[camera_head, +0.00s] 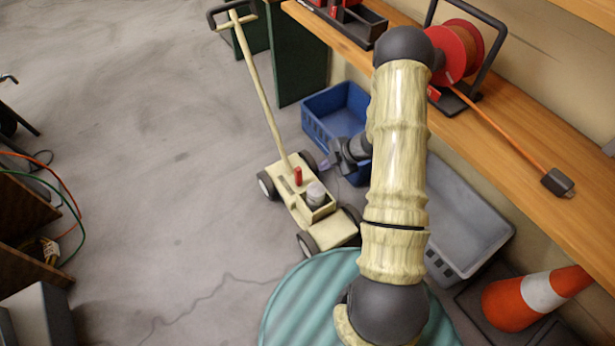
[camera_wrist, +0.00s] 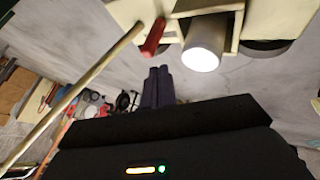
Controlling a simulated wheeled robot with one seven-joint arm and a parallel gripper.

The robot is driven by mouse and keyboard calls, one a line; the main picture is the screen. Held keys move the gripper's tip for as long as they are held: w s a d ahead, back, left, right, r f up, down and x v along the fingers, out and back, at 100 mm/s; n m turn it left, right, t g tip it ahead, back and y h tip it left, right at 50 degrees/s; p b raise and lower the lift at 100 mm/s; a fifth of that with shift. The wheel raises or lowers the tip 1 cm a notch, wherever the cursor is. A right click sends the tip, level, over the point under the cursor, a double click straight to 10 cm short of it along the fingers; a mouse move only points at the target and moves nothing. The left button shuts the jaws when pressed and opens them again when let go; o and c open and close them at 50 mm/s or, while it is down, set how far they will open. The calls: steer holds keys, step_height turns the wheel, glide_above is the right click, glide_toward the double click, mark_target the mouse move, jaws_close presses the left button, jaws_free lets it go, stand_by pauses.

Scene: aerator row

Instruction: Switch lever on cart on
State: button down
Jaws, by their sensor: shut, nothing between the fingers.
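The cart (camera_head: 293,211) is cream, with dark wheels and a long pole handle (camera_head: 256,85) rising from its rear end. A short red lever (camera_head: 298,176) stands up from its deck near the foot of the pole. In the wrist view the red lever (camera_wrist: 153,38) shows just beyond the fingertips, slightly to the left. My gripper (camera_head: 326,163) is beside the cart on its right, a short distance from the lever. Its dark fingers (camera_wrist: 158,72) are shut with nothing between them, and a gap shows between them and the lever.
A pale grey can (camera_head: 316,193) sits in a holder on the cart beside the lever. A blue crate (camera_head: 318,118) and a grey bin (camera_head: 468,225) stand right of the cart under the wooden bench (camera_head: 490,120). A ribbed teal lid (camera_head: 300,300) is in front.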

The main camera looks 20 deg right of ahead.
steer(key=shift+f, duration=0.1)
steer(key=b, duration=0.6)
glide_toward(298, 179)
step_height(298, 179, down, 3)
steer(key=a, duration=0.1)
steer(key=shift+w+a+f+b, duration=0.4)
steer(key=shift+w+a, duration=0.15)
steer(key=shift+w, duration=0.2)
steer(key=shift+a+r+p, duration=0.1)
steer(key=shift+r+p, duration=0.15)
steer(key=shift+p, duration=0.55)
